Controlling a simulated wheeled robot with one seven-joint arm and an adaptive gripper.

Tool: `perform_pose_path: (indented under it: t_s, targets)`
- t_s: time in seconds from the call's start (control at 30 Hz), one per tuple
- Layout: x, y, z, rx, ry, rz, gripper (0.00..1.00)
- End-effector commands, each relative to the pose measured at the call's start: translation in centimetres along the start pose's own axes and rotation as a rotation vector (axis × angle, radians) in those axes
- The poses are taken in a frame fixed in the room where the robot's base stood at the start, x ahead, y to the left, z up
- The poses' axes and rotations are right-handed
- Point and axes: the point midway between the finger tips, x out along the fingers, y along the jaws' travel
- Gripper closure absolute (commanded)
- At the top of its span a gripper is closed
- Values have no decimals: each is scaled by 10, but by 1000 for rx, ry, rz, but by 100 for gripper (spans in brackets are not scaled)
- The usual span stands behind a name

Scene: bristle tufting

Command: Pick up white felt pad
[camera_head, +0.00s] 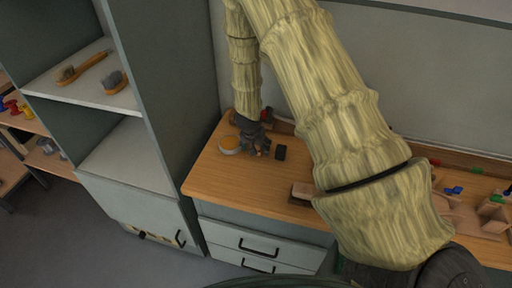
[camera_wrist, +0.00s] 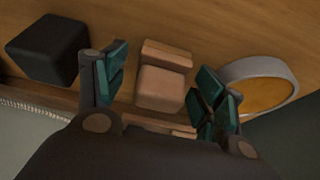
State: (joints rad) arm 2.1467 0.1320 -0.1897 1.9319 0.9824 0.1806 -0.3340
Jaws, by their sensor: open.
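No plainly white pad shows in either view. A pale tan block (camera_wrist: 163,88) lies on the wooden desk between my open fingers in the wrist view, with a narrower strip of like colour (camera_wrist: 167,54) at its far edge. I cannot tell whether this is the felt pad. My gripper (camera_wrist: 160,84) is open and holds nothing, with one teal-padded finger on each side of the block. In the head view my gripper (camera_head: 256,141) is low over the desk's left end and hides most of what is under it.
A black block (camera_wrist: 48,48) stands left of my fingers; it also shows in the head view (camera_head: 280,153). A round pale-rimmed dish (camera_wrist: 284,68) with an orange-brown inside is close to my right finger. A wooden brush (camera_head: 303,191) lies near the front edge. Shelves (camera_head: 85,90) stand left.

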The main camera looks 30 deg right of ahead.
Motion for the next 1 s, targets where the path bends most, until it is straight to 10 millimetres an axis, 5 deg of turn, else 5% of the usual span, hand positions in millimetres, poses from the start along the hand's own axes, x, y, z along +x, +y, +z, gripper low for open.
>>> perform_pose_path:
  t_s: [0.2,0.47,0.57,1.0]
  targets:
    - [0,0,0,0,1,0,30]
    - [0,0,0,0,1,0,76]
    - [0,0,0,0,1,0,83]
    - [-9,0,-4,-2,3,0,84]
